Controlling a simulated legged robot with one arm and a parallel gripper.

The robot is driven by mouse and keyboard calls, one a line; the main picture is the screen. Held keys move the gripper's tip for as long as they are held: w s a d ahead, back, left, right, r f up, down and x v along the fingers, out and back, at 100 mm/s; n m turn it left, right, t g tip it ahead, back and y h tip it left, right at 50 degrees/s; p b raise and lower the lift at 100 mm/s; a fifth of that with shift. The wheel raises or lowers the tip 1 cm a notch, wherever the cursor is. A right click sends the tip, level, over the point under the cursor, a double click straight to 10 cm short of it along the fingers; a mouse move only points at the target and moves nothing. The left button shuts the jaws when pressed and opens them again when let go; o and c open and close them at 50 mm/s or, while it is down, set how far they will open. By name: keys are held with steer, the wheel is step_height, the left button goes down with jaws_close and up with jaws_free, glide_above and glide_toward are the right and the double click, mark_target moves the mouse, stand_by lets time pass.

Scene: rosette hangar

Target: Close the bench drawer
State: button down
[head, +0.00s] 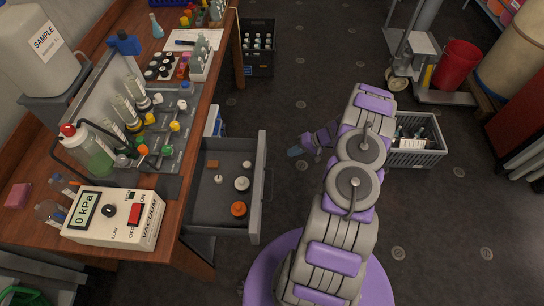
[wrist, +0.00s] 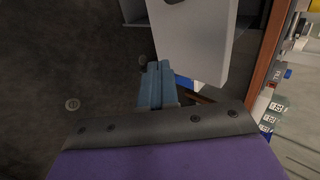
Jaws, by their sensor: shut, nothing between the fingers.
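The bench drawer (head: 255,215) is grey and stands pulled out from under the wooden bench (head: 195,120), towards the right in the head view. An orange knob-like piece, pale round pieces and a small brown block lie in it. A dark handle (head: 269,186) is on its front. My gripper (head: 294,152) is beyond the front's outer face, near its far end, with a visible gap of floor between them. In the wrist view its blue fingers (wrist: 160,84) are together and empty, beside a pale grey panel (wrist: 200,42) that looks like part of the drawer.
A vacuum controller (head: 115,218), bottles and racks crowd the bench top. A dark crate (head: 258,66) stands on the floor beyond the bench; a grey crate (head: 418,156) stands right of my arm. The floor between drawer and arm is clear.

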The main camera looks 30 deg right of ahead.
steer(key=w+a+f+b, duration=0.1)
steer(key=w+a+f, duration=0.3)
steer(key=a, duration=0.3)
steer(key=shift+w+a+f, duration=0.15)
steer(key=shift+w+a, duration=0.1)
steer(key=shift+w, duration=0.2)
steer(key=w+a, duration=0.4)
steer(key=a, duration=0.2)
steer(key=w+a, duration=0.5)
steer(key=a, duration=0.2)
steer(key=w+a, duration=0.4)
steer(key=a, duration=0.3)
steer(key=shift+w+a+b, duration=0.1)
steer(key=shift+w+b, duration=0.2)
steer(key=shift+b, duration=0.05)
